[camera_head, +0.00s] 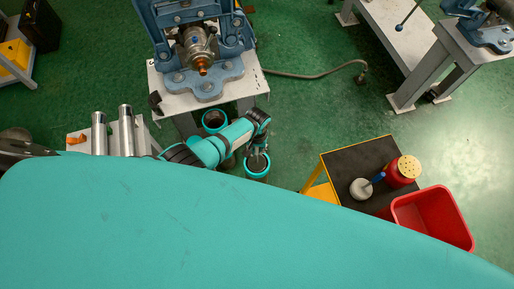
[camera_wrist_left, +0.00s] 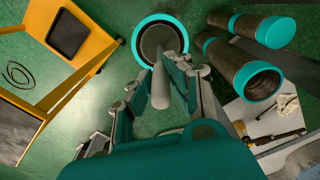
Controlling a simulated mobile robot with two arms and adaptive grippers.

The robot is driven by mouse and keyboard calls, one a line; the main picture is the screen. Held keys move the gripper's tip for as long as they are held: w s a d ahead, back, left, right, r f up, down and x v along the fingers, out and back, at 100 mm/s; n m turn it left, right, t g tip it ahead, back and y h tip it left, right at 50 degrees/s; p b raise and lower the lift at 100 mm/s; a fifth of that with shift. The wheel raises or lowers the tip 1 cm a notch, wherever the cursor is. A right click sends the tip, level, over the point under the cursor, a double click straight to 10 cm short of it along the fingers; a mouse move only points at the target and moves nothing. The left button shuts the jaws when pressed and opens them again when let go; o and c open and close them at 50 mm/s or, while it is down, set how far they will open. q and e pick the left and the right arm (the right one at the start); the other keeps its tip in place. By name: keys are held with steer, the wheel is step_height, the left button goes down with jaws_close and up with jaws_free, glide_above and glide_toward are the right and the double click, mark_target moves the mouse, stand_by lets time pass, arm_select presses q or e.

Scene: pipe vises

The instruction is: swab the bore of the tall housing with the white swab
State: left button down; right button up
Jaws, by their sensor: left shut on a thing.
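The tall housing (camera_head: 248,174) stands open-mouthed on the floor side of the vise stand, with a teal rim around its dark bore. In the left wrist view the housing's teal rim (camera_wrist_left: 142,28) shows at top middle. My left gripper (camera_head: 257,150) is over this mouth. In the left wrist view my left gripper (camera_wrist_left: 165,78) is shut on the pale swab (camera_wrist_left: 160,92), whose far end points at the bore. The fingers hide part of the mouth, and I cannot tell how deep the swab reaches. My right gripper is not in view.
Another teal-rimmed pipe (camera_head: 215,120) stands close by, near the vise (camera_head: 205,80). A dark-topped cart (camera_head: 335,165) at right carries a red can (camera_head: 402,172) and a grey pot (camera_head: 361,189). A red bin (camera_head: 432,215) is beside it. Green floor between is clear.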

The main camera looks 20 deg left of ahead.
arm_select(q)
steer(key=shift+r+p, duration=1.1)
steer(key=shift+r, duration=2)
step_height(320, 180, up, 8)
steer(key=shift+w, duration=0.15)
